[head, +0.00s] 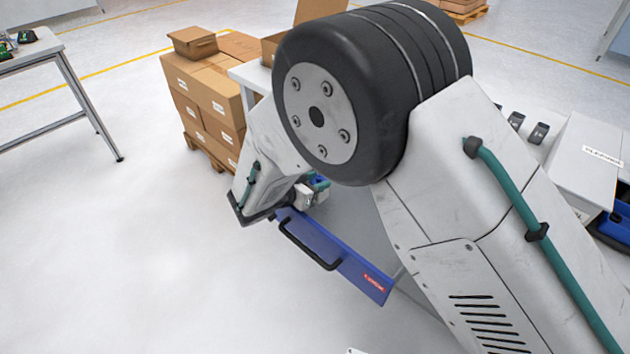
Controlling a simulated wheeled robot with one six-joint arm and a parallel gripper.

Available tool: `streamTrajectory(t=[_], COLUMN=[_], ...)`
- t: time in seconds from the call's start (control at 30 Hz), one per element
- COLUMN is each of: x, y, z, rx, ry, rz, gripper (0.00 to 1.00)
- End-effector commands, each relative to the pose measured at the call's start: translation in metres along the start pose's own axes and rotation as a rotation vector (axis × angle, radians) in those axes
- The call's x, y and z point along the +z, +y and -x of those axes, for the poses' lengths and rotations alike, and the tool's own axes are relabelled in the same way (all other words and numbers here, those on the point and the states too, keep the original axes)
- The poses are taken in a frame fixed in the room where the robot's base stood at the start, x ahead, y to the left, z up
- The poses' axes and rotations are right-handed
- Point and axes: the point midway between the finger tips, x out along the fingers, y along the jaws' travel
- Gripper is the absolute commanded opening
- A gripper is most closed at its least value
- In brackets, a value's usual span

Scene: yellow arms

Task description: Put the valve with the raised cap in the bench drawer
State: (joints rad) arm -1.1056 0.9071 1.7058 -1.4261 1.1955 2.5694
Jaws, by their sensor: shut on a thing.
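The bench drawer (354,271) is pulled open below my arm, its blue front and black handle facing the lower left. Part of its grey inside shows behind the front. My gripper (309,193) is small and partly hidden by my own arm, just above the drawer's back-left part. It is shut on a small teal-blue valve (320,183), of which only a bit shows. Its cap cannot be made out. I cannot tell whether the valve is above the drawer's rim or within it.
Stacked cardboard boxes (205,95) stand on a pallet behind the bench. Another table (45,48) stands at far left. The floor at left is clear.

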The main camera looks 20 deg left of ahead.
Motion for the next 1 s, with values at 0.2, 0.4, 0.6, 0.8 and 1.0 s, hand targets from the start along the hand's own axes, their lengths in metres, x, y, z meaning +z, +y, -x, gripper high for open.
streamTrajectory(t=[0.2, 0.4, 0.6, 0.8, 1.0], x=[0.005, 0.011, 0.011, 0.011, 0.002], y=[0.000, 0.000, 0.000, 0.000, 0.000], z=[-0.002, -0.004, -0.004, -0.004, -0.001], rx=[0.000, 0.000, 0.000, 0.000, -0.001], ry=[0.000, 0.000, 0.000, 0.000, 0.001], rz=[0.000, 0.000, 0.000, 0.000, -0.002], gripper=[0.12, 0.12, 0.58, 0.58, 0.58])
